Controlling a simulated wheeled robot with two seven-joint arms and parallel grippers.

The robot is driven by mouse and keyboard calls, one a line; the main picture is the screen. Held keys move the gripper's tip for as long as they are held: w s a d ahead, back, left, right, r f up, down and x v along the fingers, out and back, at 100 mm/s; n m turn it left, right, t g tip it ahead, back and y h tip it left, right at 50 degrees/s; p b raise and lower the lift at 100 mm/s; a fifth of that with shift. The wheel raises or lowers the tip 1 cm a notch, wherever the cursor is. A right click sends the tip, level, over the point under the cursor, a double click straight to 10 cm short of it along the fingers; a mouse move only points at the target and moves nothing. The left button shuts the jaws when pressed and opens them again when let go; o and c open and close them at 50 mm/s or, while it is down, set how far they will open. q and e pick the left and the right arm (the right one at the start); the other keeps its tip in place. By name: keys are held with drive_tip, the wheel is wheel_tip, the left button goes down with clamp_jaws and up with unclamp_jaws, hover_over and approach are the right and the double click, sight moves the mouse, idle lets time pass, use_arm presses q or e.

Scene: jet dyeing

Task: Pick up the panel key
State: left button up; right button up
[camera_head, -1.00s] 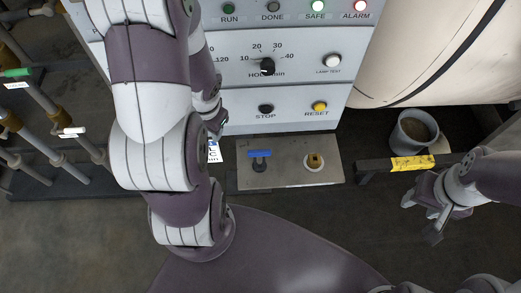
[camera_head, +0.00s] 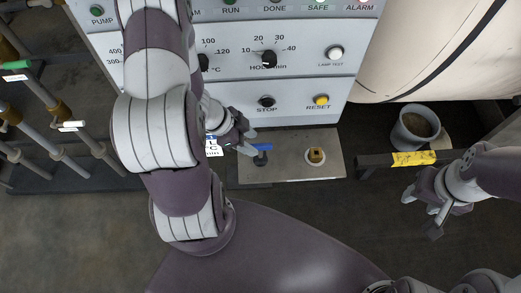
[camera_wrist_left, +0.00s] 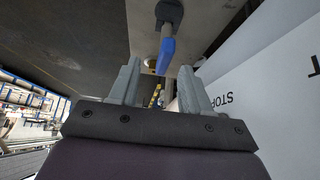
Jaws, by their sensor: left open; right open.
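The panel key appears to be the blue-handled piece (camera_head: 262,153) standing on a dark round holder on the grey metal shelf (camera_head: 290,172) below the control panel. My left gripper (camera_head: 250,143) is open just left of the blue handle. In the left wrist view, the blue handle (camera_wrist_left: 167,52) lies ahead of the open fingers (camera_wrist_left: 160,80), near the gap between them; I cannot tell whether they touch it. My right gripper (camera_head: 423,212) is open and empty at the right, far from the key.
The control panel (camera_head: 290,90) rises behind. A white tag (camera_head: 213,146) is beside my left wrist.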

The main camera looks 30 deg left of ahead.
sight(260, 145)
use_arm(q)
drive_tip(key=x, duration=0.2)
drive_tip(key=b+x, duration=0.1)
drive_tip(key=x, duration=0.1)
drive_tip(key=shift+w+d+f, duration=0.15)
drive_tip(key=shift+w, duration=0.2)
drive_tip(key=shift+w+d+f, duration=0.15)
drive_tip(key=shift+w+f, duration=0.05)
drive_tip(key=shift+f, duration=0.05)
clamp_jaws()
drive_tip(key=shift+r, duration=0.1)
